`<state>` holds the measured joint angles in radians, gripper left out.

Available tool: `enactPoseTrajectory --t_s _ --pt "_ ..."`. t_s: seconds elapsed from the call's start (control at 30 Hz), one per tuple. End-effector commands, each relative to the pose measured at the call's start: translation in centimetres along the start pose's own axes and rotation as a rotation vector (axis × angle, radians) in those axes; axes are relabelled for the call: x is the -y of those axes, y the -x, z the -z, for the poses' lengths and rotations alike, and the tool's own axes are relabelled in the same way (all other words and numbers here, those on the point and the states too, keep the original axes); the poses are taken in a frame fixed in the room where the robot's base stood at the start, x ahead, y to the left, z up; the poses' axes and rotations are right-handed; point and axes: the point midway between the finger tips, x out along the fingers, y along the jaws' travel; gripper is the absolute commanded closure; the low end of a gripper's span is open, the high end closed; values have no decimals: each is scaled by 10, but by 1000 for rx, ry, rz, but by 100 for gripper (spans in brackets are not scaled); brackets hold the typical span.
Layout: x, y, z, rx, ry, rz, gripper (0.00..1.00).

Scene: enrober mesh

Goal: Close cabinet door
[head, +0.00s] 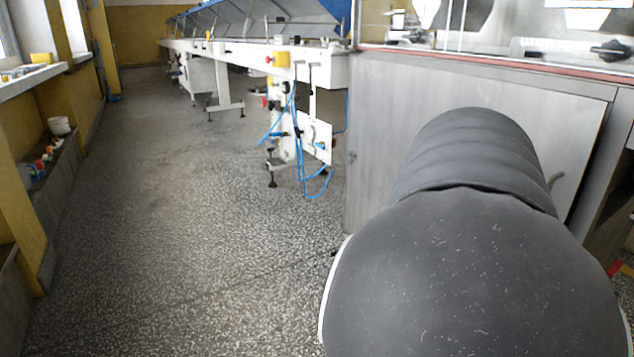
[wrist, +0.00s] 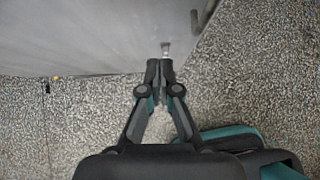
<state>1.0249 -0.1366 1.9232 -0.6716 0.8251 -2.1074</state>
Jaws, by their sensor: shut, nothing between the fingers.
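The grey metal cabinet door (head: 400,120) stands at the right in the head view, with a dark strip between its right edge and the frame. A bent handle (head: 556,181) sits near that edge. In the wrist view, the door (wrist: 90,35) fills the upper left, with floor beyond its slanted right edge. The handle (wrist: 203,18) is at upper right there. My gripper (wrist: 160,64) is shut and empty, its tips at the door's lower edge beside a small metal piece (wrist: 166,47). I cannot tell whether they touch. My arm hides part of the door in the head view.
A long white conveyor machine (head: 230,52) with hanging blue hoses (head: 300,165) stands left of the cabinet. The speckled floor (head: 190,220) is clear along the left.

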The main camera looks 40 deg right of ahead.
Motion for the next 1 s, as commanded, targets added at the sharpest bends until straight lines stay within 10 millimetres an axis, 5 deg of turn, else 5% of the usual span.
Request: enactPoseTrajectory --t_s 0.27,0.4,1.0 --pt "1 -54 1 -2 0 2 100" --pt "1 -65 -16 0 -2 2 100" --pt "0 -76 -29 0 0 0 100"
